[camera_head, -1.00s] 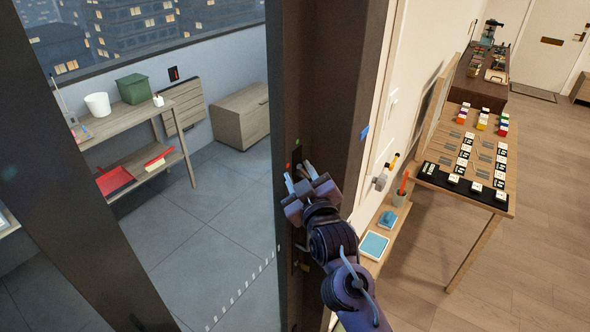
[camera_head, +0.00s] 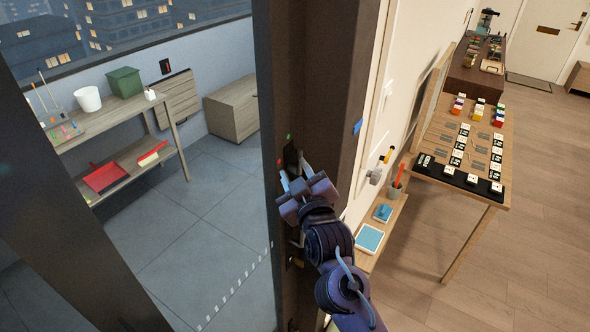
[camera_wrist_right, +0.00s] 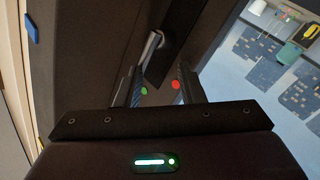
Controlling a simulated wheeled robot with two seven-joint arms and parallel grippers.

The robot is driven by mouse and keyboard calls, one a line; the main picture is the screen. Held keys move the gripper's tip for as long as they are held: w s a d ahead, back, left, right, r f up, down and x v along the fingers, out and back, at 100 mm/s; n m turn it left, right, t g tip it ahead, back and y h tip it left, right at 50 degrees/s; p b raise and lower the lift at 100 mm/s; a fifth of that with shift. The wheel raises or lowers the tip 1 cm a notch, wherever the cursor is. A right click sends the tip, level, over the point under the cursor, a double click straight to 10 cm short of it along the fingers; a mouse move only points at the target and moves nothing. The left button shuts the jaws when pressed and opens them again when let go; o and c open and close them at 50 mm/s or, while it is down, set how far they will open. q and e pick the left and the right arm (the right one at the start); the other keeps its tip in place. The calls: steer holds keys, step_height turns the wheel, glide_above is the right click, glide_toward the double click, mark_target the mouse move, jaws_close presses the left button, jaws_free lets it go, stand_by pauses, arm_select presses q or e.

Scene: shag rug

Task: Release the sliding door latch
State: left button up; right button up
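The latch is a dark recessed plate (camera_head: 291,158) on the edge of the brown door frame (camera_head: 320,60). In the right wrist view the plate (camera_wrist_right: 176,42) carries a silver lever (camera_wrist_right: 150,48), which rises from near my left-hand finger. A green dot (camera_wrist_right: 144,91) and a red dot (camera_wrist_right: 176,85) show between the fingers. My right gripper (camera_head: 294,174) is at the latch with its fingers apart. The right wrist view shows the same gap (camera_wrist_right: 163,88). I cannot tell whether a finger touches the lever. My left gripper is not in view.
Left of the frame is a tiled area with a shelf (camera_head: 110,118) and a wooden cabinet (camera_head: 236,112). Close on the right are a narrow shelf with a blue pad (camera_head: 369,238) and a table (camera_head: 490,215) with small blocks. Wood floor lies open at the far right.

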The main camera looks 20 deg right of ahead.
steer(key=shift+a+r, duration=0.35)
steer(key=shift+r, duration=0.1)
steer(key=shift+w+a+r, duration=0.1)
steer(key=shift+s+d, duration=0.2)
steer(key=shift+s, duration=0.3)
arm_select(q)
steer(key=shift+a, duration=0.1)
arm_select(e)
steer(key=s+d+r, duration=0.1)
steer(key=s+r, duration=0.2)
steer(key=s, duration=0.5)
steer(key=shift+w, duration=0.25)
steer(key=shift+d, duration=0.1)
